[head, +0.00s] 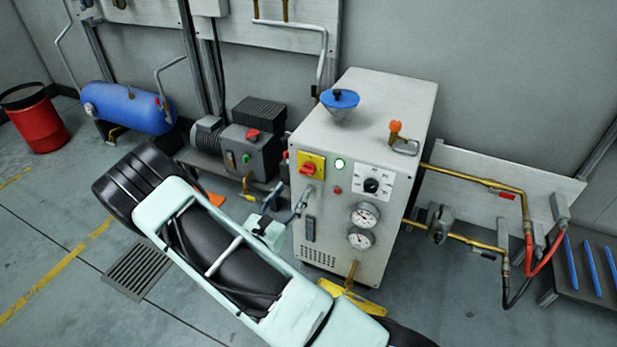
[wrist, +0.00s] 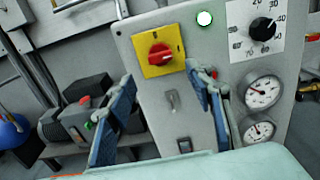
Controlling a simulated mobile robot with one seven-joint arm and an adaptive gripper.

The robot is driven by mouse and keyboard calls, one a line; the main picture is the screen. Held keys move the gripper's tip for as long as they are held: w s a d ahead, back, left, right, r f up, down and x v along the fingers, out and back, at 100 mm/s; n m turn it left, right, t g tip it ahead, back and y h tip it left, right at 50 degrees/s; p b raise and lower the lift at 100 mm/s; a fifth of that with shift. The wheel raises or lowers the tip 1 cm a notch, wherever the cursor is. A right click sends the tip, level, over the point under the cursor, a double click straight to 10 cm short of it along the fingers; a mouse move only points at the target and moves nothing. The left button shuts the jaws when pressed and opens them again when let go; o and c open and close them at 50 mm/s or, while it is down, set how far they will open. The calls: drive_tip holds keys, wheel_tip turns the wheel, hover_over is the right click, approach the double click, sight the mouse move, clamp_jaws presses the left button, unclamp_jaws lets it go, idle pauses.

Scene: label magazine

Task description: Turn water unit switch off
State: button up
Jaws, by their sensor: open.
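The water unit is a light grey cabinet (head: 385,120) in the middle of the head view. A red rotary switch (head: 308,168) sits on a yellow square plate at its front upper left. The red switch also shows clearly in the wrist view (wrist: 160,55), its grip lying roughly sideways. A round lamp (head: 340,163) to its right glows whitish green. My gripper (head: 286,203) is open and empty in front of the panel. In the wrist view its blue-padded fingers (wrist: 160,85) stand apart, left and right below the switch, not touching it.
A black dial (head: 371,185) and two gauges (head: 365,215) are right of the switch. A small black rocker (head: 310,229) is lower on the panel. A blue-topped funnel (head: 340,100) stands on top. A grey pump box (head: 252,150) is to the left.

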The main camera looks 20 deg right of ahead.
sight(305, 173)
drive_tip(key=b+x, duration=0.2)
drive_tip(key=x, duration=0.7)
drive_tip(key=shift+w+d, duration=0.2)
drive_tip(key=shift+d, duration=0.05)
drive_tip(key=c, duration=1.2)
drive_tip(key=shift+o, duration=0.2)
